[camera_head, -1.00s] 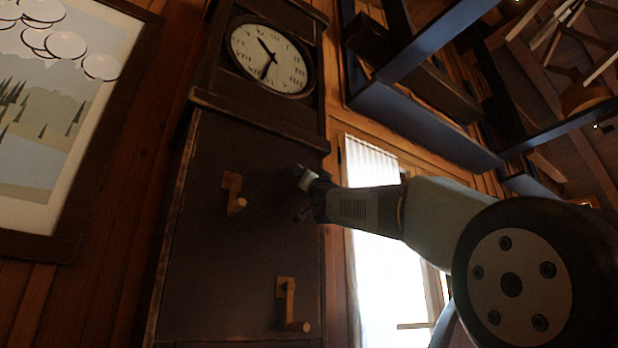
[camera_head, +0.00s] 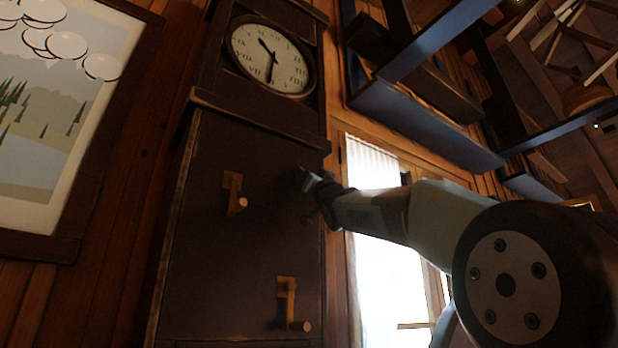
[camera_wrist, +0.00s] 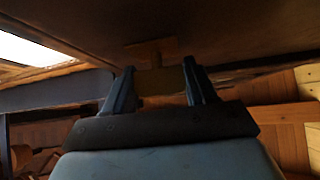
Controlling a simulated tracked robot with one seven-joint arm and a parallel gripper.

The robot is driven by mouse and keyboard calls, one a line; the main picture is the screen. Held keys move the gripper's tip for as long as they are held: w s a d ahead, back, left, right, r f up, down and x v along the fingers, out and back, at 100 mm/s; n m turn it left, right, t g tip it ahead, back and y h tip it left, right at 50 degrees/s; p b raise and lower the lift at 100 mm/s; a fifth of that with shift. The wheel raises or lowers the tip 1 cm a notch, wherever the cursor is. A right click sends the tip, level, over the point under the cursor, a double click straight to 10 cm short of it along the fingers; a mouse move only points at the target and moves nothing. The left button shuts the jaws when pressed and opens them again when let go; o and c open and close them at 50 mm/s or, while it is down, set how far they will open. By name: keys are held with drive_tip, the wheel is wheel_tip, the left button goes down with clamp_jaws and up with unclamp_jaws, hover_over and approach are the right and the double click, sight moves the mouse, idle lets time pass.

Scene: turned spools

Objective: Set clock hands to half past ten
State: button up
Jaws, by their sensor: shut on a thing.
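A tall dark clock case (camera_head: 235,270) carries a round pale clock face (camera_head: 290,55) at its top. The short hand (camera_head: 264,44) points up and left. The long hand (camera_head: 269,75) points almost straight down the dial, at about the VI. A brass crank with a peg (camera_head: 233,192) sits on the case front at left, and another (camera_head: 287,300) sits lower down. My gripper (camera_head: 303,176) is at the right of the case front, below the face. In the wrist view, my gripper (camera_wrist: 160,72) is shut on a third crank's handle (camera_wrist: 160,84), with its brass mount (camera_wrist: 151,52) just beyond.
A framed landscape picture (camera_head: 125,120) hangs on the wood wall at left. A bright curtained window (camera_head: 375,275) is right of the clock, behind my arm. Blue beams (camera_head: 430,125) cross at upper right. The case front left of my gripper is free around the two cranks.

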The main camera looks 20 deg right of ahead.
drive_tip(key=shift+n+g+y, duration=0.3)
drive_tip(key=shift+n+y, duration=0.8)
drive_tip(key=shift+n, duration=0.1)
drive_tip(key=o, duration=1)
drive_tip(key=shift+o, duration=0.2)
drive_tip(key=v, duration=1.4)
drive_tip(key=shift+w, duration=0.15)
